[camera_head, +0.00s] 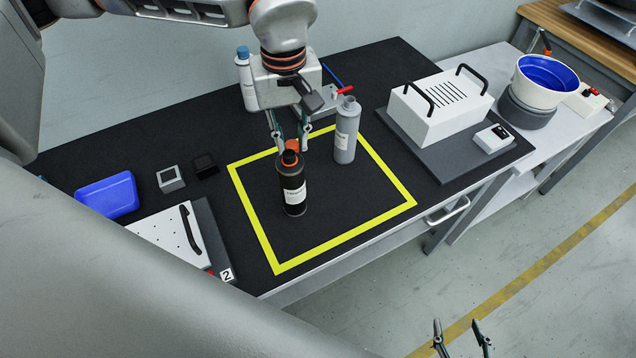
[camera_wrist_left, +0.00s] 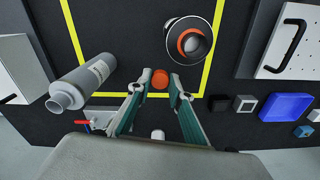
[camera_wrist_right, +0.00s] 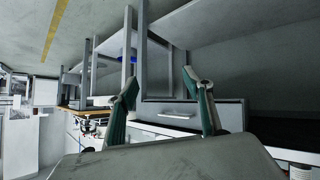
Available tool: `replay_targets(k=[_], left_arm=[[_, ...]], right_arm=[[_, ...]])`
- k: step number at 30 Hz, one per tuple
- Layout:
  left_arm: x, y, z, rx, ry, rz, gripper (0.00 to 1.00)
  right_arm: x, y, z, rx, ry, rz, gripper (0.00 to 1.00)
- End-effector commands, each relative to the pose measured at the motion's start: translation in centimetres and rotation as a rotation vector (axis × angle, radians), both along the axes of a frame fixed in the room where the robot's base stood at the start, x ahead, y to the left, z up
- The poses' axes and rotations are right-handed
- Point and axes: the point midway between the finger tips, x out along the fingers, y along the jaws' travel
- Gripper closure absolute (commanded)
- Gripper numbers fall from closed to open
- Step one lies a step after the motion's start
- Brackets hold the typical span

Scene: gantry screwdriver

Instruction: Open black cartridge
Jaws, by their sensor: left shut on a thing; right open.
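The black cartridge (camera_head: 292,190) stands upright inside the yellow square, with a white label and an orange top. In the left wrist view the cap is apart from the cartridge's top. My right gripper (camera_head: 457,335) is open and empty over the floor, away from the table; it also shows in the right wrist view (camera_wrist_right: 160,78).
A grey bottle (camera_head: 346,135) stands right of the cartridge. A white bottle (camera_head: 244,85) with a blue cap is behind. A blue tray (camera_head: 107,196), two small boxes (camera_head: 170,179) and a white plate with a handle (camera_head: 165,232) lie left. A white box (camera_head: 440,105) stands right.

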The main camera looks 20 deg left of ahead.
Motion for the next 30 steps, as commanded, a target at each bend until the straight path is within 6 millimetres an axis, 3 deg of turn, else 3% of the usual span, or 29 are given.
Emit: replay_targets(k=[7,30], left_arm=[[0.6,-0.9,2.4,-0.008,-0.024,0.546,1.00],[1.2,-3.9,8.3,-0.040,-0.025,2.283,1.00]], right_arm=[[0.4,0.3,1.4,0.016,-0.017,-0.002,0.49],[-0.8,0.9,2.6,0.043,0.010,-0.007,0.49]])
